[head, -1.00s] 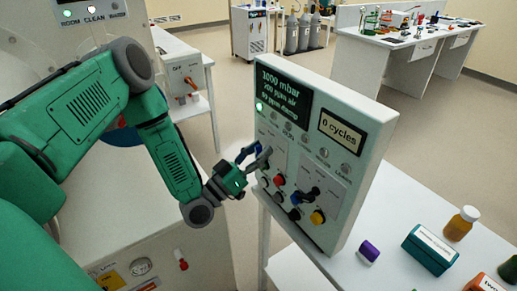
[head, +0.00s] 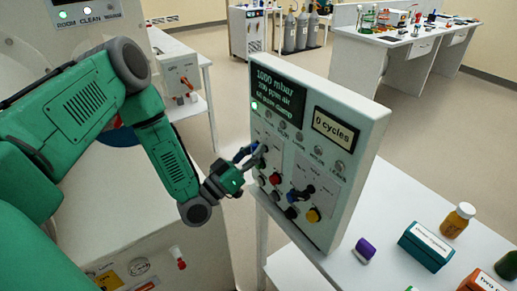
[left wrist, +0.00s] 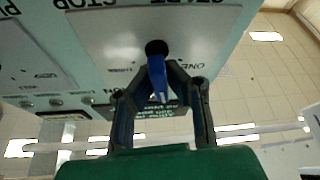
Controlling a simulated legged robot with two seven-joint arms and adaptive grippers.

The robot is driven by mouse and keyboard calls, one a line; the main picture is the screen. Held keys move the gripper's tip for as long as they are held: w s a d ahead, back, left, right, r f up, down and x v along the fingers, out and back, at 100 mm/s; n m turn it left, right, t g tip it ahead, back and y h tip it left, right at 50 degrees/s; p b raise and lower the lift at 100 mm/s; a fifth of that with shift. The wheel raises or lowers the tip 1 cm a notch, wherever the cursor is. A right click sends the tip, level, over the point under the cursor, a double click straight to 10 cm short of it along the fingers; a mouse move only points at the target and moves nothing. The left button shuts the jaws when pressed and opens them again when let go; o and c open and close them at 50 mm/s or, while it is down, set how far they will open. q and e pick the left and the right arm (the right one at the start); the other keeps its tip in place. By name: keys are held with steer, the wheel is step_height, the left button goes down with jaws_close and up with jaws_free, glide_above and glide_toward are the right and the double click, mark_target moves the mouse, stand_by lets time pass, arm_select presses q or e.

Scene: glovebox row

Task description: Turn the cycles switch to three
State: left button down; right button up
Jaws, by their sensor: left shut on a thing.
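The control panel (head: 345,165) stands upright on the white table, with its cycles display (head: 336,128) reading "0 cycles". My left gripper (head: 260,153) is at the left part of the panel face. In the left wrist view, my left gripper (left wrist: 158,85) is shut on a blue switch handle (left wrist: 156,73) on a round black base. The word "ONE" is printed beside that switch; the other position labels are not legible. In the head view the fingers hide this switch. My right gripper is not in view.
Other controls sit close by on the panel: a red button (head: 275,179), a yellow button (head: 313,215) and a dark lever switch (head: 301,194). A purple object (head: 364,250), a teal box (head: 427,246) and an amber bottle (head: 457,220) stand on the table at right.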

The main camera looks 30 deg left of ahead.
arm_select(q)
steer(key=shift+s+a+f, duration=0.1)
steer(key=shift+s+f, duration=0.05)
steer(key=shift+f, duration=0.15)
steer(key=c, duration=1.6)
jaws_free()
steer(key=shift+s+a, duration=0.1)
steer(key=shift+a+r, duration=0.1)
steer(key=shift+a, duration=0.15)
steer(key=v, duration=1.2)
steer(key=shift+a, duration=0.15)
